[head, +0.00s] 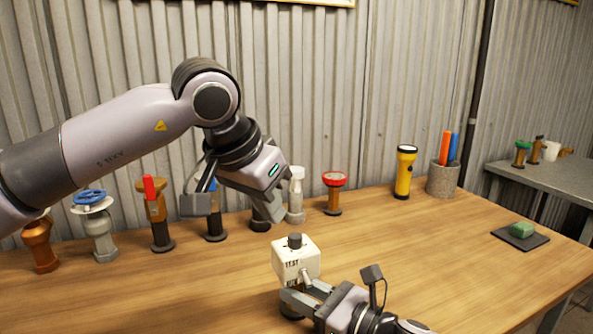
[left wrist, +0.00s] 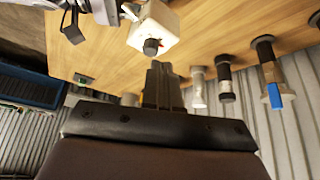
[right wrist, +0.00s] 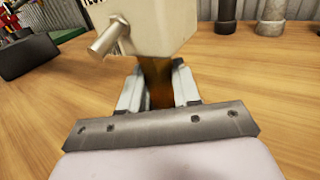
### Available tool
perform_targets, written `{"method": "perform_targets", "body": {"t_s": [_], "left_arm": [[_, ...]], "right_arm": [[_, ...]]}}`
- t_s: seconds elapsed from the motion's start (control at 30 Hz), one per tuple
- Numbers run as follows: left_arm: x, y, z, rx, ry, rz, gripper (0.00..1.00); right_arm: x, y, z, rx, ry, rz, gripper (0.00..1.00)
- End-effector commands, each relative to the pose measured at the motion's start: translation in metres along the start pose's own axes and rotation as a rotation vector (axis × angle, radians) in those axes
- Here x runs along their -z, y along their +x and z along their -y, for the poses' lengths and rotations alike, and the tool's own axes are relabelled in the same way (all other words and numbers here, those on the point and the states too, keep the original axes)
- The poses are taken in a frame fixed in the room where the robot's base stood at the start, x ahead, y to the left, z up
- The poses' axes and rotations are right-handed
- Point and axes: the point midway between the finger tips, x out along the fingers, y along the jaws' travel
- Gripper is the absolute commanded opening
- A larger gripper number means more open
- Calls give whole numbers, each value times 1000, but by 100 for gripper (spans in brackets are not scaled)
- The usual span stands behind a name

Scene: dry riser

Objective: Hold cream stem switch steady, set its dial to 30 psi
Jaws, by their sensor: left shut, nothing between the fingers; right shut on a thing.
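The cream stem switch (head: 297,262) stands on the wooden table with a black dial (head: 295,241) on top. Its box also shows in the left wrist view (left wrist: 162,22), with the dial (left wrist: 151,46) close to the fingertips. My right gripper (head: 292,300) is shut on the switch's stem; the right wrist view shows the brownish stem (right wrist: 156,82) between the fingers, below the cream box (right wrist: 165,22). My left gripper (head: 271,211) is shut and empty, above and behind the dial, apart from it. The dial's scale marks are too small to read.
A row of valves and fittings stands behind, including a blue-wheeled one (head: 100,225), a red-handled one (head: 155,215) and a red-topped one (head: 334,192). A yellow flashlight (head: 404,172) and a grey cup (head: 443,178) stand back right.

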Motion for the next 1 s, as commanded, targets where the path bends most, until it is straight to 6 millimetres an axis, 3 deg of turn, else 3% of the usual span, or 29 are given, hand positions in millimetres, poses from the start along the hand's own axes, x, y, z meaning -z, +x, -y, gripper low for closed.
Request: {"method": "perform_targets", "body": {"t_s": [0.43,0.63,1.0], "left_arm": [[5,-10,-2,-2,2,1,0],[12,-17,-17,-3,3,0,0],[-6,15,-16,-3,0,3,0]], "right_arm": [[0,0,2,3,-1,0,0],[0,0,2,3,0,0,0],[0,0,1,2,0,0,0]]}}
